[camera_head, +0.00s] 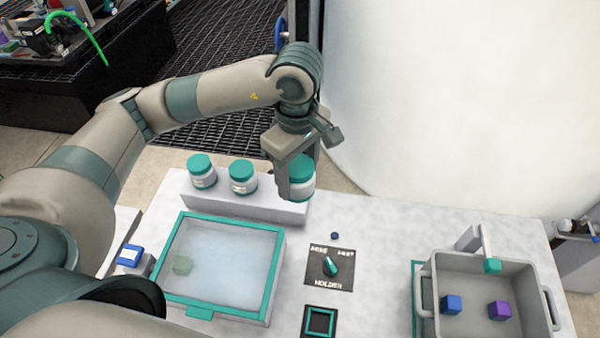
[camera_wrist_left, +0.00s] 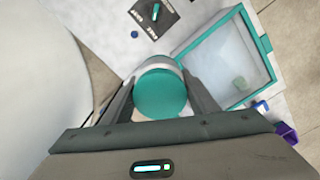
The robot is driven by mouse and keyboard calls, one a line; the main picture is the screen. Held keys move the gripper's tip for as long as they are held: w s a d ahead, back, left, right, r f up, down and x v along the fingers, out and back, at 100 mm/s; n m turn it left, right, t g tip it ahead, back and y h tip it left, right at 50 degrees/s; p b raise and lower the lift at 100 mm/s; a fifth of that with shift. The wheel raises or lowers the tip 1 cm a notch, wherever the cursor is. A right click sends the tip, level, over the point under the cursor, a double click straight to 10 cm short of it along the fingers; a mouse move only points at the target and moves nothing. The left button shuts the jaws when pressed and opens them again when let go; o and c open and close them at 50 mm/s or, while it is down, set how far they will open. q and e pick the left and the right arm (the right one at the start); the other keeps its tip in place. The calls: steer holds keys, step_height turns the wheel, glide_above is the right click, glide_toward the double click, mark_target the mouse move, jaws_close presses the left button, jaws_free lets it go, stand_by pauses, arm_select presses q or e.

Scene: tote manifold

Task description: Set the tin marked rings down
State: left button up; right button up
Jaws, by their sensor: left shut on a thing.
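My left gripper (camera_head: 290,187) is shut on a white tin with a teal lid (camera_head: 302,182), at the right end of a pale raised ledge (camera_head: 240,204). In the left wrist view the tin's round lid (camera_wrist_left: 161,93) sits between the two fingers. One finger hides part of the tin in the head view. I cannot read its label or tell whether its base touches the ledge. Two similar tins, one at the far left (camera_head: 202,171) and one in the middle (camera_head: 243,177), stand upright on the ledge. My right gripper is not in view.
A teal-framed clear-lidded box (camera_head: 276,262) lies in front of the ledge. A knob panel (camera_head: 328,268) and a small teal-edged square (camera_head: 319,321) are right of it. A grey tote (camera_head: 490,322) holds a blue and a purple block. A large white cylinder (camera_head: 460,90) stands behind.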

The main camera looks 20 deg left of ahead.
arm_select(q)
steer(key=m, duration=0.2)
steer(key=r+m+p, duration=0.1)
steer(key=m, duration=0.4)
steer(key=shift+s+a+r, duration=0.15)
steer(key=shift+a+r, duration=0.1)
steer(key=shift+r, duration=0.05)
steer(key=m, duration=0.2)
steer(key=m+p, duration=0.1)
steer(key=shift+s+a+r+m, duration=0.1)
steer(key=shift+r+m, duration=0.15)
steer(key=shift+m, duration=0.05)
steer(key=m, duration=0.3)
steer(key=shift+s+a+r+m, duration=0.15)
steer(key=shift+r+m, duration=0.1)
steer(key=shift+m, duration=0.15)
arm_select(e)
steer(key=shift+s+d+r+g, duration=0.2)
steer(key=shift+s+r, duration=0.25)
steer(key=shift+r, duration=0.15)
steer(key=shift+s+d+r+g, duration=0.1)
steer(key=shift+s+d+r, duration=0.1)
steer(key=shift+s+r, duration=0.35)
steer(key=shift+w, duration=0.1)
